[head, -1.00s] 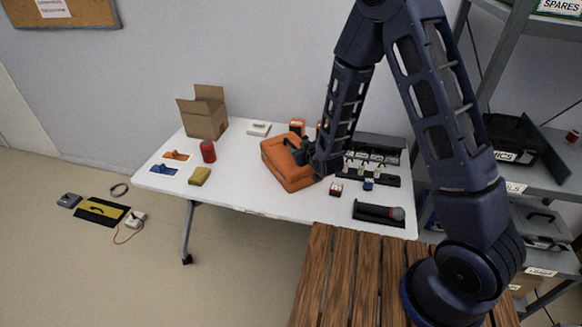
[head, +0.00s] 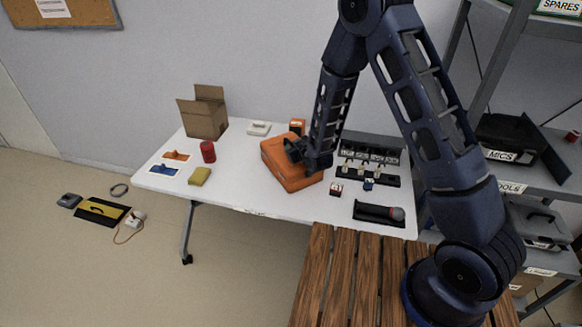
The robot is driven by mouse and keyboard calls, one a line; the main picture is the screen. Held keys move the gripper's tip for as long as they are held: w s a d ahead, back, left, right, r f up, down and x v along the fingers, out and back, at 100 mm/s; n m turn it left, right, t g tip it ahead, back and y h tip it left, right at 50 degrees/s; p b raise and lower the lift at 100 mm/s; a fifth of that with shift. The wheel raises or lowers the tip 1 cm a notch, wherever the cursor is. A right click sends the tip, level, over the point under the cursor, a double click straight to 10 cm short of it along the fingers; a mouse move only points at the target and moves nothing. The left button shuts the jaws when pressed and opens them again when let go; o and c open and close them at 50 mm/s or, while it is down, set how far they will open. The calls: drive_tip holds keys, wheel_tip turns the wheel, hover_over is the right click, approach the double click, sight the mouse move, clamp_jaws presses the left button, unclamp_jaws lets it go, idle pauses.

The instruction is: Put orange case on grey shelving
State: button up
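The orange case (head: 278,163) lies on the white table, right of its middle. My dark gripper (head: 295,150) is at the top of the case, near its dark handle. The fingers and handle overlap, and I cannot tell whether the gripper is open or shut on the handle. The grey shelving (head: 486,72) stands at the right. Its middle level carries a black open case by a "MICS" label and shows a "TOOLS" label at its edge.
The white table (head: 240,185) also holds a cardboard box (head: 205,118), a red can (head: 208,152), a yellow block (head: 199,176) and a microphone in a black tray (head: 378,212). A brown slatted surface (head: 335,270) is in front. A grey case (head: 540,222) fills part of a lower shelf.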

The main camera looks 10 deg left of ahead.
clamp_jaws()
idle(1.2)
